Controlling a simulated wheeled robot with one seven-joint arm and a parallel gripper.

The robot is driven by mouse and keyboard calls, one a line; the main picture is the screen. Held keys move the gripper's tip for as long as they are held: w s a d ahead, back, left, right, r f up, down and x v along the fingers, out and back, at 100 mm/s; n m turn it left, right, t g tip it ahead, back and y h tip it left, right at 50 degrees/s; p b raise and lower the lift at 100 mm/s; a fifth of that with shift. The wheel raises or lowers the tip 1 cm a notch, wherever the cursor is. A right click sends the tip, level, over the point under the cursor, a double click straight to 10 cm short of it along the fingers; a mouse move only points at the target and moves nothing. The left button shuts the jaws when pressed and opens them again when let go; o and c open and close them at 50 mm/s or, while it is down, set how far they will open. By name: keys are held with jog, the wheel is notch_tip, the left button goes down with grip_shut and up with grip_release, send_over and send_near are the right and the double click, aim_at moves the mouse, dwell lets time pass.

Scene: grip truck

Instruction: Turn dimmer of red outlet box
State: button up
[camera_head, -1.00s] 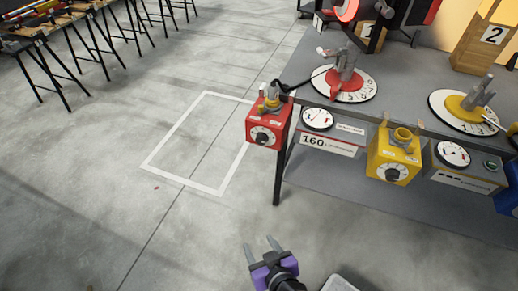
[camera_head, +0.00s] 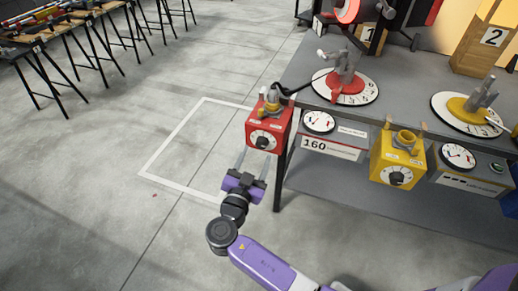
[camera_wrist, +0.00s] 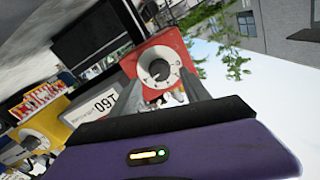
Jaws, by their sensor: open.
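The red outlet box (camera_head: 268,128) hangs at the front left corner of the grey workbench. Its dimmer (camera_head: 262,142) is a dark round knob on a white dial on the front face. My gripper (camera_head: 252,160) is open and empty, its two fingers pointing up just below the box's front face. In the wrist view the red box (camera_wrist: 165,72) and its dimmer (camera_wrist: 159,70) show beyond the open fingers (camera_wrist: 165,90). The dimmer appears between the fingertips and I see no contact with it.
The yellow outlet box (camera_head: 397,160) hangs farther right on the bench edge. A "160" display (camera_head: 330,147) and a gauge (camera_head: 319,122) sit between the boxes. A bench leg (camera_head: 281,180) stands right of my gripper. The floor (camera_head: 110,190) to the left is clear.

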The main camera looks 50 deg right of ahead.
aim_at(261, 146)
jog(key=shift+x, duration=1.8)
grip_shut()
